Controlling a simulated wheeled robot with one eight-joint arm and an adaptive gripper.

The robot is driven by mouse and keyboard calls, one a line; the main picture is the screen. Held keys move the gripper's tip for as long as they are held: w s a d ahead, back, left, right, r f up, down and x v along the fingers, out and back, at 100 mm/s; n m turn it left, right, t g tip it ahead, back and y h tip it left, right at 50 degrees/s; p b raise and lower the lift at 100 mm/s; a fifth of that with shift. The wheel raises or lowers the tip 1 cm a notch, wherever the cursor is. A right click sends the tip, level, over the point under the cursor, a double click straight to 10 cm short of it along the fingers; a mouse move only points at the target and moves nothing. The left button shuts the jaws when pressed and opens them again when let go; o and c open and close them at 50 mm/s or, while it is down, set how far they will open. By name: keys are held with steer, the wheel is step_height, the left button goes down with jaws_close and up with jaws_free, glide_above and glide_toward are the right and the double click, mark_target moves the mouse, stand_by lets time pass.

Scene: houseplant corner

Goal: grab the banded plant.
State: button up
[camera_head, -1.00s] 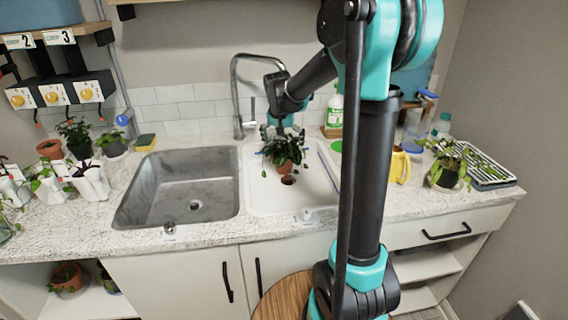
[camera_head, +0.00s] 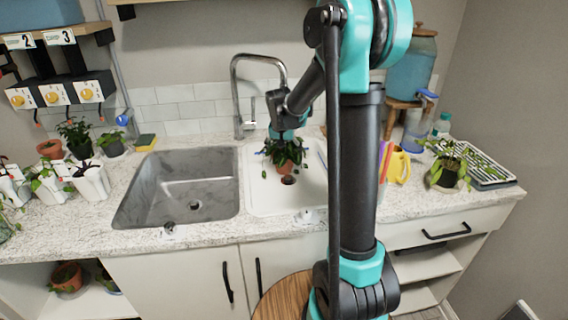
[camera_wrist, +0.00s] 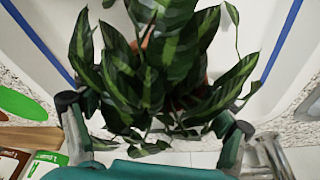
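The banded plant (camera_head: 284,153) has dark green leaves with lighter stripes and stands in a terracotta pot (camera_head: 286,168) in the white basin. In the wrist view the striped leaves (camera_wrist: 150,80) fill the middle and hide most of the pot. My gripper (camera_head: 284,136) is directly above the plant, at the top of its leaves. In the wrist view my gripper (camera_wrist: 153,115) is open, with one finger on each side of the foliage. I cannot tell whether the fingers touch leaves.
The white basin (camera_head: 262,202) adjoins a grey sink (camera_head: 150,205), with a tall faucet (camera_head: 236,95) behind. White pots (camera_head: 92,184) and other plants crowd the left. A yellow watering can (camera_head: 399,168), a black-potted plant (camera_head: 448,178) and a drying rack (camera_head: 488,168) stand right.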

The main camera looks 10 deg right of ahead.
steer(key=c, duration=1.1)
steer(key=shift+o, duration=0.2)
steer(key=shift+r, duration=0.1)
steer(key=shift+c, duration=0.2)
